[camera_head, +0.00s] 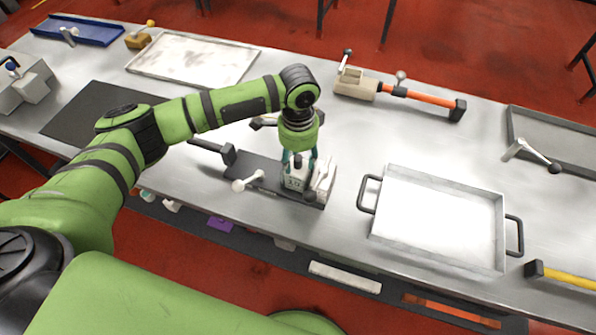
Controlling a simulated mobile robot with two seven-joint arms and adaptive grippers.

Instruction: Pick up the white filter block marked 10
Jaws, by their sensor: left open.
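The white filter block (294,182) with dark digits on its front sits on a dark fixture plate (262,172) in the middle of the table. The digits look like 10 but are small. My left gripper (299,164) is directly above the block, pointing down, with its open fingers around the block's top. I cannot tell whether the fingers touch it. The wrist hides part of the block's upper side. My right gripper is not in view.
A white piece with a lever (325,180) stands close right of the block. A metal tray (440,220) with handles lies to the right. A clamp with an orange bar (410,95) lies behind.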

